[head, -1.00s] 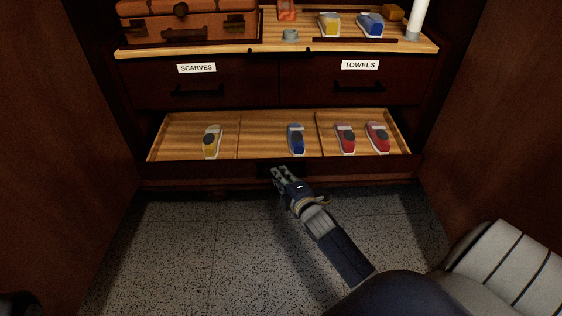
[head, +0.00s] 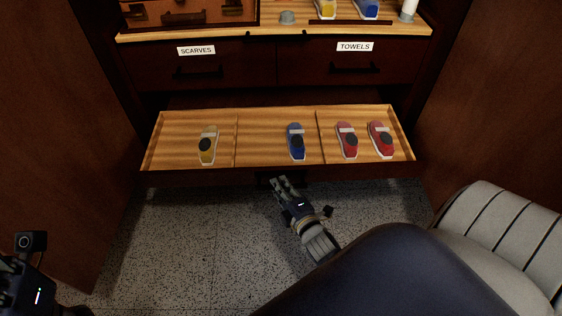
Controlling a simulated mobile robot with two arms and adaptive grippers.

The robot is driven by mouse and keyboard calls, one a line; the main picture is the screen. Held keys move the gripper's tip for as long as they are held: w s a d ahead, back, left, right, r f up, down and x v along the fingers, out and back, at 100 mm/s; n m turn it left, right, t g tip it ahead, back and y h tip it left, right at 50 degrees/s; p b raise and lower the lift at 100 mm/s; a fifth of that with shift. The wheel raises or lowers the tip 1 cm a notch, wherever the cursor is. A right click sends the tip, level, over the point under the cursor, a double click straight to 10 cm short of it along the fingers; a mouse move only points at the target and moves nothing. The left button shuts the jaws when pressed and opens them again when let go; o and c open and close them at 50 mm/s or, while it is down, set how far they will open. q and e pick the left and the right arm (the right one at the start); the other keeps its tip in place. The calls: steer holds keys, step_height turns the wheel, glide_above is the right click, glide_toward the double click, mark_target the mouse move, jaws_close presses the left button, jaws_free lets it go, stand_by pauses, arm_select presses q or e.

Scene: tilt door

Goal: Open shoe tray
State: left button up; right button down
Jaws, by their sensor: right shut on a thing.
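The shoe tray (head: 276,112) is a wide, light-wood drawer with three compartments and a dark front, pulled out below the labelled drawers. A yellow shoe (head: 208,146) lies in the left compartment, a blue shoe (head: 297,142) in the middle one, and two red shoes (head: 347,142) in the right one. My right gripper (head: 278,182) is at the middle of the tray's front, shut on its dark handle, which is mostly hidden. My left gripper is not clearly seen; only part of my left arm shows at the lower left corner.
Above the tray are the closed scarves drawer (head: 197,65) and towels drawer (head: 353,64). A shelf above holds a brown case (head: 185,12), a grey knob-like object (head: 287,18) and more shoes. Dark wooden panels flank both sides. Speckled floor (head: 190,235) is free in front.

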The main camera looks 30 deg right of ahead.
steer(key=c, duration=1.6)
jaws_free()
steer(key=v, duration=1.2)
